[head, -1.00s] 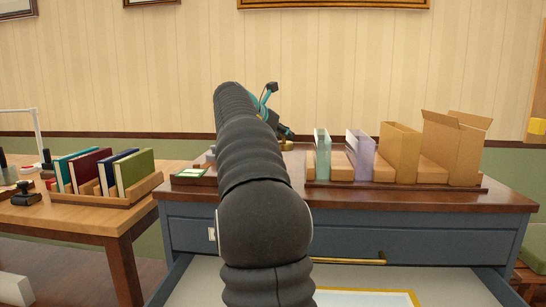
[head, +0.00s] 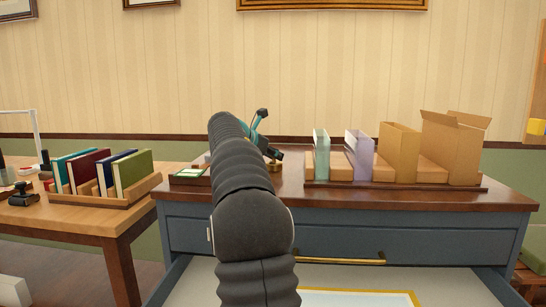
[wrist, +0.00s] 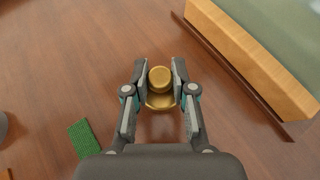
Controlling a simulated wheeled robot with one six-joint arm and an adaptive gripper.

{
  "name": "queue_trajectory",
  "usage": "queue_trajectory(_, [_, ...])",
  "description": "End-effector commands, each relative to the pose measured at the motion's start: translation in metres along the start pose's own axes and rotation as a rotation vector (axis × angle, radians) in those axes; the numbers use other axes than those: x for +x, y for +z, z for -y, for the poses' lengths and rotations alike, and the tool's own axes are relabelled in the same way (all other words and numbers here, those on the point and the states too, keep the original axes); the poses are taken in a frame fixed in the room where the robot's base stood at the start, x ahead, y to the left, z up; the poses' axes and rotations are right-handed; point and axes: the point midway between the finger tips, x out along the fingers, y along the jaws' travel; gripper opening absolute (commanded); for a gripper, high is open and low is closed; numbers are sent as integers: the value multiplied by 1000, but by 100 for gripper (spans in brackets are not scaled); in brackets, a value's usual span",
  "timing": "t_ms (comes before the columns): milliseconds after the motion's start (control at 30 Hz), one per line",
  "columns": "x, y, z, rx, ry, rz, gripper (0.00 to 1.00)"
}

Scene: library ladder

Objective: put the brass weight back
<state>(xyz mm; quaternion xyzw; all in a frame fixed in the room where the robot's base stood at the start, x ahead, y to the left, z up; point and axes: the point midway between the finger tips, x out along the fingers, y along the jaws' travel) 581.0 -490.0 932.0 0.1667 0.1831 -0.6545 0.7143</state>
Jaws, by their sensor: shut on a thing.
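The brass weight (wrist: 160,88) is round, with a knob on a wider base. In the wrist view it sits between the fingers of my gripper (wrist: 160,78), which is shut on it. In the head view my gripper (head: 272,152) is over the dark wooden top of the blue cabinet, partly hidden by my arm. The brass weight (head: 275,166) shows just below the fingers, at or close to the cabinet top (head: 330,201). I cannot tell whether it touches the wood.
A wooden rack (head: 400,187) with glassy and tan upright pieces stands on the right of the cabinet top. A small tray (head: 190,177) with green and white lies left of my arm. An open drawer (head: 340,277) is below. Books (head: 132,172) stand on the left table.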

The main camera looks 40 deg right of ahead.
Motion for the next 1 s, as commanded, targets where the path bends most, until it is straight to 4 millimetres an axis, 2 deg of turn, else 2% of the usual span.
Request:
queue_trajectory(233, [1, -2, 0, 1, 0, 1, 0])
queue_trajectory(267, [2, -3, 0, 1, 0, 0, 32])
queue_trajectory(333, [2, -3, 0, 0, 0, 0, 50])
queue_trajectory(733, [-2, 1, 0, 0, 1, 0, 50])
queue_trajectory(867, [-20, 1, 0, 0, 2, 0, 50])
queue_trajectory(1000, [-48, 1, -1, 1, 3, 1, 50])
